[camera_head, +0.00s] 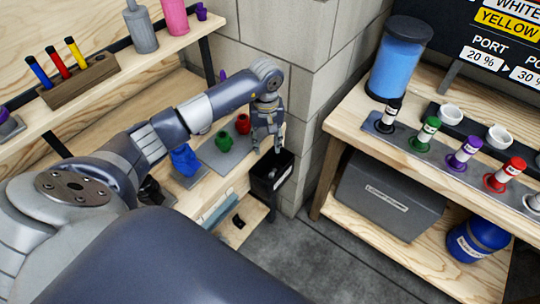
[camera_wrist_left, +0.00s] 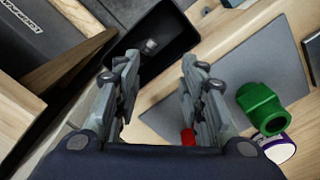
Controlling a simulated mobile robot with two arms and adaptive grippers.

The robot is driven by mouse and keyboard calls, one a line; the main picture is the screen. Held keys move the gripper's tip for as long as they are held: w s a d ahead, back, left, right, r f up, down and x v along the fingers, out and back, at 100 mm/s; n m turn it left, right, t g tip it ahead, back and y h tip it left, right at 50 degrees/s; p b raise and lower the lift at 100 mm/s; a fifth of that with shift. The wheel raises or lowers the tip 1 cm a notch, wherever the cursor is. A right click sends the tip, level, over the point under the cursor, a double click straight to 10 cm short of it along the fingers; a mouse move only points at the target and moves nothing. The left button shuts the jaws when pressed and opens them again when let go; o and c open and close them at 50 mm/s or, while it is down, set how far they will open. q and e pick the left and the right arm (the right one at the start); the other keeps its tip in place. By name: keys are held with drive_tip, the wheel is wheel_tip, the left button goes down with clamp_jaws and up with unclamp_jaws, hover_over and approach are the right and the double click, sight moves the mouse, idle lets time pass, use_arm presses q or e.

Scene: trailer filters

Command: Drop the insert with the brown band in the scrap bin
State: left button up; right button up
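The black scrap bin (camera_head: 262,190) stands at the end of the left bench, with a label on its side. My left gripper (camera_head: 266,146) is above the bin, pointing down. In the left wrist view the gripper (camera_wrist_left: 155,85) has its fingers spread apart with nothing held between them. A small grey piece (camera_wrist_left: 150,46) lies inside the bin (camera_wrist_left: 178,30); I cannot make out a band on it. I cannot identify an insert with a brown band in either view. My right gripper is not in view.
Red (camera_head: 242,124), green (camera_head: 223,140) and blue (camera_head: 185,160) fittings stand on or by a grey mat (camera_head: 222,158) left of the bin. A block wall (camera_head: 300,110) is behind. The right bench holds several banded inserts and a blue-filled jar (camera_head: 397,67).

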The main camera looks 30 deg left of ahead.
use_arm(q)
wheel_tip(320, 180, up, 11)
drive_tip(key=shift+r, duration=0.15)
idle(0.5)
